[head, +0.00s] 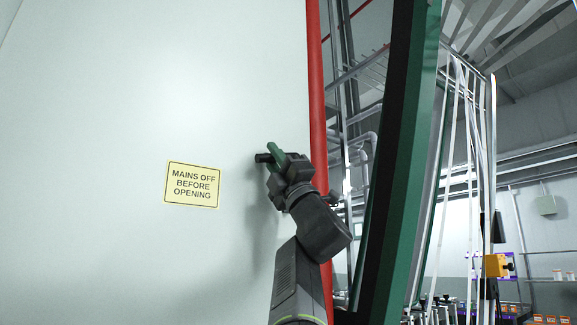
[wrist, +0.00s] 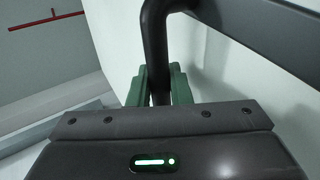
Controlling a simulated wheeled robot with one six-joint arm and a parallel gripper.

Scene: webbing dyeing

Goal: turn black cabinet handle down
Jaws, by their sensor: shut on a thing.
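The black cabinet handle (head: 263,158) sits near the right edge of the pale cabinet door (head: 140,90). In the head view only a short, roughly level stub of it shows left of my fingers. In the wrist view the handle (wrist: 154,45) is a dark bar that bends and runs down between my green fingers. My gripper (head: 277,157) is shut on the handle, one finger on each side of it in the wrist view (wrist: 159,80). The gripper body and fingers hide the rest of the handle in the head view.
A yellow sign (head: 193,185) reading "MAINS OFF BEFORE OPENING" is on the door, left of my arm. A red vertical strip (head: 316,90) borders the door. A dark and green upright frame (head: 395,150) stands to the right, with pipes and white strands behind.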

